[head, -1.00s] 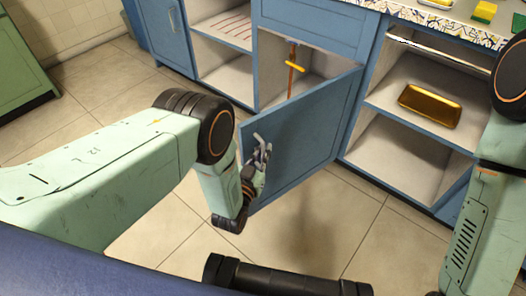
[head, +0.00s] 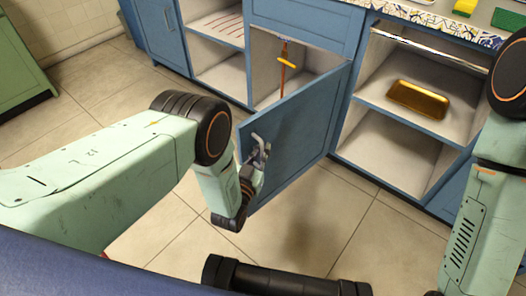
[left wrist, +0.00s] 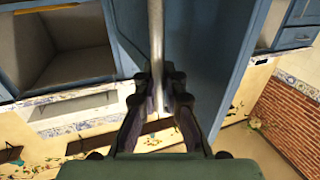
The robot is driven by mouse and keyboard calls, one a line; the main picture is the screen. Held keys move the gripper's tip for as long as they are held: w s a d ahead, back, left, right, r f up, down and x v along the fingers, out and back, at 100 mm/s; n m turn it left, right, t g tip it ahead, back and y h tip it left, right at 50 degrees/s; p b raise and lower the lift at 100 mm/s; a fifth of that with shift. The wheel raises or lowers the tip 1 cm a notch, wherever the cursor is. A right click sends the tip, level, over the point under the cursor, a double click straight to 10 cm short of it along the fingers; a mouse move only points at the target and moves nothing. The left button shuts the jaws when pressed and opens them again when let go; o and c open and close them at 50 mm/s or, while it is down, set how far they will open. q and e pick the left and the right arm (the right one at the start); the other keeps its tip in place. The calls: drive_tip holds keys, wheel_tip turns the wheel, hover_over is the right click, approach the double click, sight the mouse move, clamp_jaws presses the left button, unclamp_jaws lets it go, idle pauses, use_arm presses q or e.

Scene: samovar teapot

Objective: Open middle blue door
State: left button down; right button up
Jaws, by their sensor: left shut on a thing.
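The middle blue door (head: 300,128) stands swung out from its cabinet in the head view, with the cabinet's inside showing behind it. My left gripper (head: 260,152) is at the door's free edge, shut on the door's metal handle. In the left wrist view the handle (left wrist: 156,40) is a pale bar running down between the two fingers of the left gripper (left wrist: 158,100), and the blue door also shows beside it (left wrist: 205,50). My right arm shows at the right edge of the head view, but its gripper is out of the picture.
An orange-handled tool (head: 285,65) is inside the opened cabinet. Open shelves to the right hold a golden tray (head: 418,98). Tiled floor (head: 330,220) is clear in front of the door.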

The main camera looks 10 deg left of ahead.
use_arm(q)
drive_tip(key=shift+s+a+f, duration=0.2)
drive_tip(key=shift+s+f, duration=0.05)
drive_tip(key=shift+f, duration=0.05)
drive_tip(key=c, duration=1.5)
unclamp_jaws()
drive_tip(key=shift+r, duration=0.2)
drive_tip(key=shift+o, duration=0.4)
drive_tip(key=shift+w+d, duration=0.15)
drive_tip(key=shift+r, duration=0.1)
drive_tip(key=s+a, duration=0.2)
drive_tip(key=s, duration=1)
